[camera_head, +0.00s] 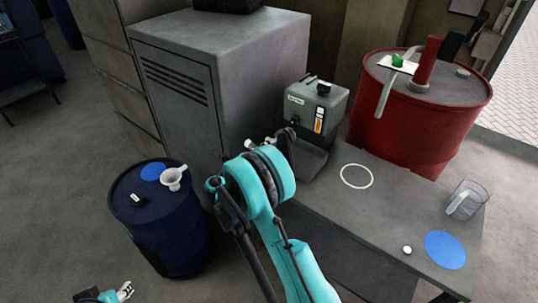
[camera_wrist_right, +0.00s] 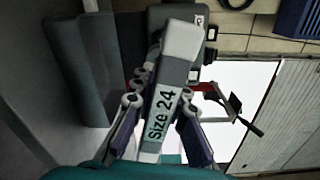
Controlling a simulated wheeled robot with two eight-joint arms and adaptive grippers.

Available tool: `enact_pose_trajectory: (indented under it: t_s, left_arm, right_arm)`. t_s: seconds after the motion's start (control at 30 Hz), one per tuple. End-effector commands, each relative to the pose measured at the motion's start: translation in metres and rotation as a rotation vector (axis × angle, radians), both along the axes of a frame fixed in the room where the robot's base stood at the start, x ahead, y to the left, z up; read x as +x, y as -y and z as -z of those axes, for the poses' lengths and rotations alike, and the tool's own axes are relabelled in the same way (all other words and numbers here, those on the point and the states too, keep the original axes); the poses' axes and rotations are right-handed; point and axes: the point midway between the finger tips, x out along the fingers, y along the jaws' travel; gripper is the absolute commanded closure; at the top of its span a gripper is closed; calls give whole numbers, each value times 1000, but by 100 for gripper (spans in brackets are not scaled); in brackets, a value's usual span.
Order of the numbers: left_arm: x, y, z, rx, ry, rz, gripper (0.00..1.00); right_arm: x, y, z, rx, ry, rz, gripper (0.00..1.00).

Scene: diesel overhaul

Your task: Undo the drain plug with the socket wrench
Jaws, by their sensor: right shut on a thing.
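The socket wrench (camera_wrist_right: 165,100), a grey handle with a pale label reading "Size 24", stands between the fingers of my right gripper (camera_wrist_right: 160,108) in the right wrist view. The gripper is shut on it. In the head view my teal right arm reaches up to the front of the small grey machine (camera_head: 317,105); its wrist hides most of the right gripper (camera_head: 272,142) and the wrench. I cannot make out the drain plug, nor whether the wrench touches it. My left gripper (camera_head: 122,292) is low at the bottom left edge, too small to tell open from shut.
A tall grey cabinet (camera_head: 215,60) stands left of the machine. A dark blue drum (camera_head: 165,235) holds a white funnel (camera_head: 172,178). A red drum (camera_head: 425,125) stands behind the grey bench (camera_head: 335,215), which bears a white ring (camera_head: 357,165) and a clear jug (camera_head: 470,193).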

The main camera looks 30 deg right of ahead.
Motion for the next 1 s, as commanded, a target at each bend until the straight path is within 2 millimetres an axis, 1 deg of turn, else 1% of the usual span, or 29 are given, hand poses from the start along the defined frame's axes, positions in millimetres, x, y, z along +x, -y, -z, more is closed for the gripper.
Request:
enact_pose_trajectory:
  t_s: [0.17,0.27,0.37,1.0]
  left_arm:
    - [0,0,1,0,0,0,60]
    - [0,0,1,0,0,0,60]
    - [0,0,1,0,0,0,60]
    - [0,0,1,0,0,0,60]
  right_arm:
    - [3,1,-1,2,48,-4,100]
    - [3,2,-1,38,137,-2,100]
    - [4,3,-1,96,274,-2,100]
    - [8,16,-1,526,1309,6,100]
